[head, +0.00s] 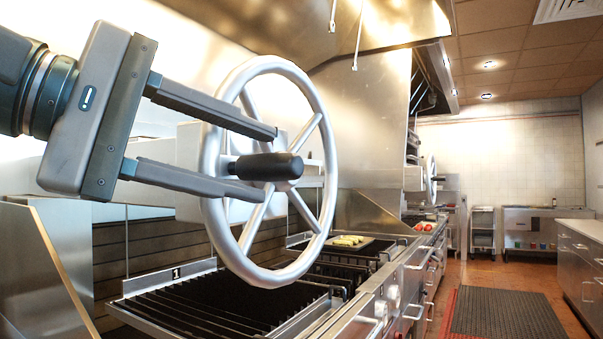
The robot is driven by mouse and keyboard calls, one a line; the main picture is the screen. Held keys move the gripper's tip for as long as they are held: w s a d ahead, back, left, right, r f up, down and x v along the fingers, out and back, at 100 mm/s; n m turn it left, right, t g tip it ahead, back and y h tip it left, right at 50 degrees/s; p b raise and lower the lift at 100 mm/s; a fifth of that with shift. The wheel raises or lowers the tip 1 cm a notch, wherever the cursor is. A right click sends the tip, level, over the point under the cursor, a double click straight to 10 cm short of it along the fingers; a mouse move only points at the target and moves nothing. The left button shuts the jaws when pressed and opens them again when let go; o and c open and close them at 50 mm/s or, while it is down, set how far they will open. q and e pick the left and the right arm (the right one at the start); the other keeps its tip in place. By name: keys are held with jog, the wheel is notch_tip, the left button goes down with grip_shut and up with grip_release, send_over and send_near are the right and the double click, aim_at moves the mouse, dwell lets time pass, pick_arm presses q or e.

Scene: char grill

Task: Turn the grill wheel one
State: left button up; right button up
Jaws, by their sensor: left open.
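The grill wheel (214,176) is a large silver handwheel with several spokes and a black knob (262,167) standing out toward me. It is upright above a black grill grate (215,305). A label "1" (176,273) marks the back of this grate. My left gripper (270,163) comes in from the left and is open. Its two dark fingers reach across the wheel, one above and one below the black knob. I cannot tell whether they touch it. My right gripper is not in view.
A second wheel (431,180) stands farther back along the grill line. A tray of yellow food (348,241) sits beyond the near grate, and red items (423,226) lie farther on. A dark floor mat (507,315) lies in the open aisle at right, beside a counter (577,262).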

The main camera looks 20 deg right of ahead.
aim_at(301, 178)
pick_arm(q)
jog(key=x, duration=0.7)
jog(key=shift+d+f+p, duration=0.1)
jog(key=shift+d+p, duration=0.25)
jog(key=shift+d, duration=0.05)
grip_shut()
